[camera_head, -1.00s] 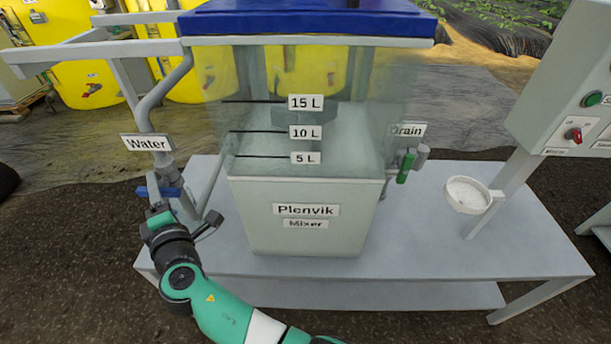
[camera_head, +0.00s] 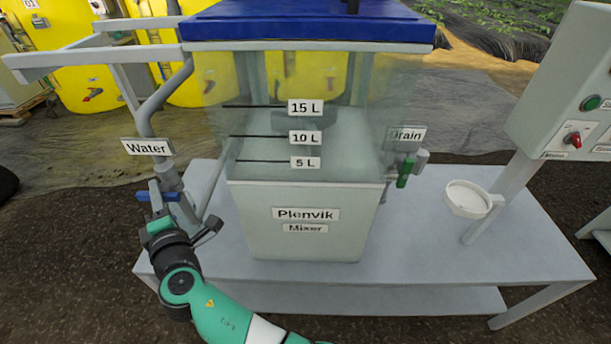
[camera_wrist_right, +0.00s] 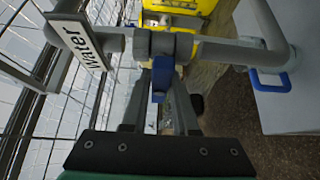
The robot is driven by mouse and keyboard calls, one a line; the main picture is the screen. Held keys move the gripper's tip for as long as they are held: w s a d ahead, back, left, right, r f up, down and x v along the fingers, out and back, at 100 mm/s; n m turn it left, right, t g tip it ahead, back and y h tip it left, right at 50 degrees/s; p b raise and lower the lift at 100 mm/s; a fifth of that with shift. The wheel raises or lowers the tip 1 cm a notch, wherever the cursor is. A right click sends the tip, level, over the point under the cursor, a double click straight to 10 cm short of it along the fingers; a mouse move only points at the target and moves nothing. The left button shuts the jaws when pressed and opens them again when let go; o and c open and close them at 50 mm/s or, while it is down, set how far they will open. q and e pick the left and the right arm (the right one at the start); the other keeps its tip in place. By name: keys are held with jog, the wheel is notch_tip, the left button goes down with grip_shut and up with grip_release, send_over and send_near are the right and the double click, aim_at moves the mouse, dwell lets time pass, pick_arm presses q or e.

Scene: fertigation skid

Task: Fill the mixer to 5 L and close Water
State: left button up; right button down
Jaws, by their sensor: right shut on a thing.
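The Plenvik mixer (camera_head: 305,245) stands on the bench, a pale box with a see-through upper tank (camera_head: 260,115) and a blue lid. Black lines mark 5 L (camera_head: 305,162), 10 L and 15 L. Pale contents show in the tank, but I cannot read the level surely. The Water valve's blue handle (camera_head: 172,196) sits below the Water sign (camera_head: 148,147), lying roughly sideways across the pipe. My right gripper (camera_head: 157,208) is shut on that handle; the wrist view shows the blue handle (camera_wrist_right: 159,72) between its fingers (camera_wrist_right: 160,100). My left gripper is out of view.
The Drain valve's green handle (camera_head: 404,172) hangs downward at the mixer's right. A white cup (camera_head: 467,199) and a control box (camera_head: 570,100) with a red knob stand further right. The bench (camera_head: 440,245) is clear in front. Pipes crowd the Water valve.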

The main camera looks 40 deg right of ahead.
jog(key=shift+r, duration=0.1)
jog(key=r+n+g+p, duration=0.1)
jog(key=n+g+p, duration=0.1)
jog(key=p, duration=0.4)
notch_tip(320, 180, down, 2)
jog(key=n+g+h+b, duration=0.1)
jog(key=n+b, duration=0.1)
jog(key=b, duration=0.4)
jog(key=shift+n+g, duration=0.4)
jog(key=shift+r, duration=0.4)
